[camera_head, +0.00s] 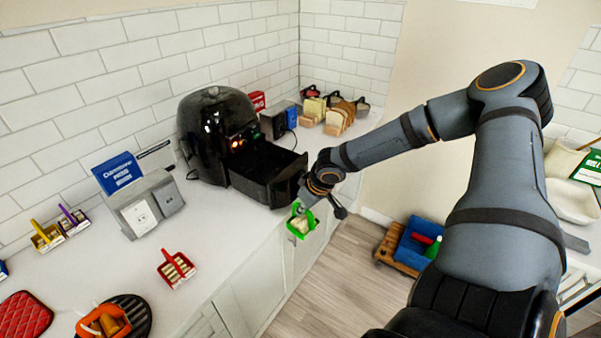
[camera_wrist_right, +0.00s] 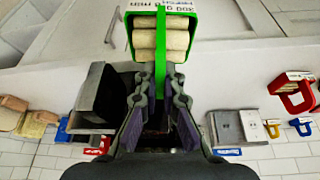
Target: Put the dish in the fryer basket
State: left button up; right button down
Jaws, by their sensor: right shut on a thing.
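The dish (camera_head: 302,223) is a small bright green holder with a handle, filled with pale rolls. It also shows at the top of the right wrist view (camera_wrist_right: 160,42). My right gripper (camera_head: 306,200) is shut on its green handle and holds it near the counter's front edge, just outside the basket's front. The black fryer (camera_head: 205,135) stands on the counter against the tiled wall. Its basket (camera_head: 285,190) is pulled out toward the front, and its inside is dark. My left gripper is not in view.
A red holder (camera_head: 176,268) stands alone on the white counter (camera_head: 230,240). A grey outlet box (camera_head: 145,207) is left of the fryer. Bread slices (camera_head: 340,118) are in racks beyond it.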

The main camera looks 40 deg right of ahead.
aim_at(268, 180)
jog(key=i+l+z, duration=0.1)
jog(key=l+z, duration=0.25)
jog(key=i+l+z, duration=0.1)
jog(key=l+z, duration=0.3)
jog(key=i+l+z, duration=0.15)
jog(key=z, duration=0.2)
jog(key=i+l+u, duration=0.15)
jog(key=u, duration=0.25)
jog(key=l+u, duration=0.35)
jog(key=i+l+u, duration=0.15)
jog(key=l+u, duration=0.25)
jog(key=j, duration=0.1)
